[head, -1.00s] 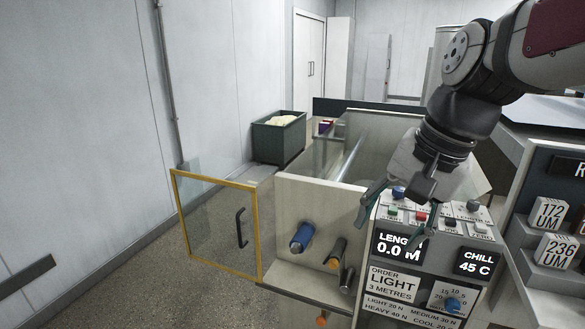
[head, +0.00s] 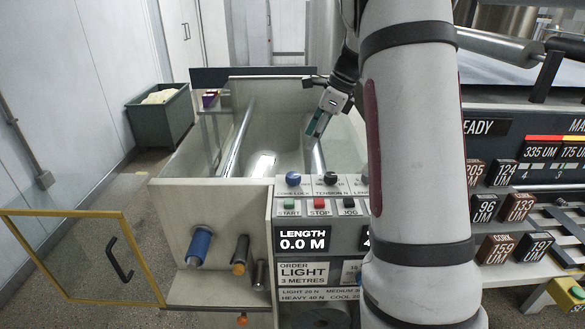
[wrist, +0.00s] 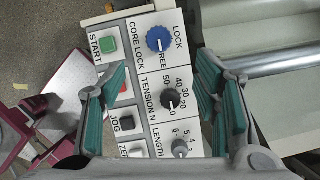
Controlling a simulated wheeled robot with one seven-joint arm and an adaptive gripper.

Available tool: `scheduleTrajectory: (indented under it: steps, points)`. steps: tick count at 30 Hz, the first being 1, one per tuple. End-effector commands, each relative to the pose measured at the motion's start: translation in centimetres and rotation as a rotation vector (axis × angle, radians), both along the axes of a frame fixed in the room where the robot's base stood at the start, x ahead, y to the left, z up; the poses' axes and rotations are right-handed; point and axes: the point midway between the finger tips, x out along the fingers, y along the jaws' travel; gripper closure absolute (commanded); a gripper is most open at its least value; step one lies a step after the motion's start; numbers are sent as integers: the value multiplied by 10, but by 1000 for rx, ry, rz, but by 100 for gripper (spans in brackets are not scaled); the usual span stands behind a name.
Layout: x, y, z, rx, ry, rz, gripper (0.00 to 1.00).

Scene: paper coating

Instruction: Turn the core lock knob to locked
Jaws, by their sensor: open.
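In the head view the blue knob (head: 293,179) sits at the panel's left end. My gripper (head: 317,127) is open and empty, behind and above the panel in that view. In the wrist view my gripper's teal fingers (wrist: 161,84) are spread on either side of the knob column, with the blue knob ahead of them. No contact with the knob shows.
A black TENSION knob (wrist: 170,98) and a grey LENGTH knob (wrist: 180,148) line up with the blue knob. The green START button (wrist: 108,46) and other buttons are beside them. An open yellow-framed door (head: 85,258) stands at left. My arm covers the panel's right part.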

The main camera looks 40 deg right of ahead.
Motion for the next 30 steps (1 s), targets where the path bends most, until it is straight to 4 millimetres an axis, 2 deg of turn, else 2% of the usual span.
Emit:
scheduleTrajectory:
  steps: [12,18,24,30]
  points:
    - [19,23,-72,3,6,4,44]
    - [28,31,-101,2,3,6,44]
    - [33,35,-116,0,1,4,44]
    - [34,36,-119,-1,0,5,44]
